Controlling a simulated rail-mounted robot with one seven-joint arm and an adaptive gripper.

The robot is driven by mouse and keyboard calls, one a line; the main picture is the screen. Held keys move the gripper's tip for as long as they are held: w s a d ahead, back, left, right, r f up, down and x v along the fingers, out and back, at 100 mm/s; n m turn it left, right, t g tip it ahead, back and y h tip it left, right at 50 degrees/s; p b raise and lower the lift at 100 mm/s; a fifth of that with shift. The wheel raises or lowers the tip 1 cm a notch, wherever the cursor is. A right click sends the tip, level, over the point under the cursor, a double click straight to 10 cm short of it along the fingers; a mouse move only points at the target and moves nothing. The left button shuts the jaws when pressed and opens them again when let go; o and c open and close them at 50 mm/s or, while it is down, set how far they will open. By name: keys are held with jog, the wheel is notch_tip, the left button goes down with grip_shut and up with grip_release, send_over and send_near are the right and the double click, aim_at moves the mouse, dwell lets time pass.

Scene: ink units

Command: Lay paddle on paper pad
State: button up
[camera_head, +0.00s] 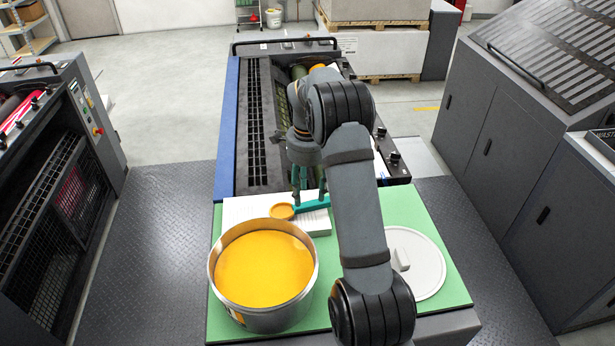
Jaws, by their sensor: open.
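The paddle (283,211) has a round end coated in yellow-orange ink and a teal handle running right towards my arm. It lies over the white paper pad (240,211) and appears to rest on it; the far end of the handle is hidden behind my arm. My gripper (308,198) has teal fingers and points down at the handle. Its fingers are apart, one on each side of the handle as far as I can see. Whether they touch the handle is unclear.
A large metal can (219,281) of yellow ink stands in front of the pad on the green mat (400,207). A round white lid (428,262) lies to the right, partly behind my arm. The dark press (255,130) is behind the mat.

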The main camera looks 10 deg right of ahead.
aim_at(307, 206)
notch_tip(307, 206, up, 7)
jog(key=shift+r, duration=0.2)
jog(key=shift+c, duration=1.3)
